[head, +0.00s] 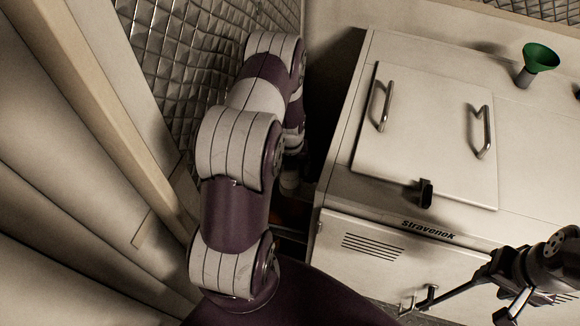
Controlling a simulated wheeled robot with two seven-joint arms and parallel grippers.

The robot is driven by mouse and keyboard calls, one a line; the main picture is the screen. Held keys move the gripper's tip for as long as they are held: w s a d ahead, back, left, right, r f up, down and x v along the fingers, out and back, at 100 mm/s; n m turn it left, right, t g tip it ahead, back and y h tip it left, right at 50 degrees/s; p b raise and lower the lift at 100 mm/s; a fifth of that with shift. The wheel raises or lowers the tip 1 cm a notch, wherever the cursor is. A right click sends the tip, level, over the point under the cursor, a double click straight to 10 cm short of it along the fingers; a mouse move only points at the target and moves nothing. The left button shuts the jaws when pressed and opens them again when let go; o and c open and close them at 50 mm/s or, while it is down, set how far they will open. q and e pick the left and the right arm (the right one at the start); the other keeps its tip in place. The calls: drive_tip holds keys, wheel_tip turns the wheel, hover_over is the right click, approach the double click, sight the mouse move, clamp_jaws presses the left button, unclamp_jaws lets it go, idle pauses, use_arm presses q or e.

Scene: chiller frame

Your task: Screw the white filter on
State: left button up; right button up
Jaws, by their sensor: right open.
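The white filter cannot be made out for certain. A small pale cylindrical thing (289,180) shows low in the dark gap left of the chiller, partly hidden by my left arm; I cannot tell whether it is the filter. My left arm reaches forward into that gap, and its gripper is hidden behind its own links. My right gripper (466,308) is at the lower right, open and empty, its fingers spread in front of the chiller's lower front door.
The pale chiller cabinet (335,150) fills the right side, with a two-handled lid (430,130), a black latch (426,193) and a green funnel (541,58) on top. A quilted metal wall (165,60) stands close left of my arm. The gap between them is narrow and dark.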

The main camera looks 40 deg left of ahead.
use_arm(q)
drive_tip(key=n, duration=0.7)
drive_tip(key=shift+w, duration=0.1)
drive_tip(key=n, duration=0.7)
drive_tip(key=shift+w+n, duration=0.1)
drive_tip(key=shift+n, duration=0.3)
drive_tip(key=c, duration=1.1)
drive_tip(key=m, duration=0.4)
drive_tip(key=o, duration=1)
drive_tip(key=shift+m, duration=0.6)
drive_tip(key=shift+c, duration=0.2)
drive_tip(key=o, duration=0.3)
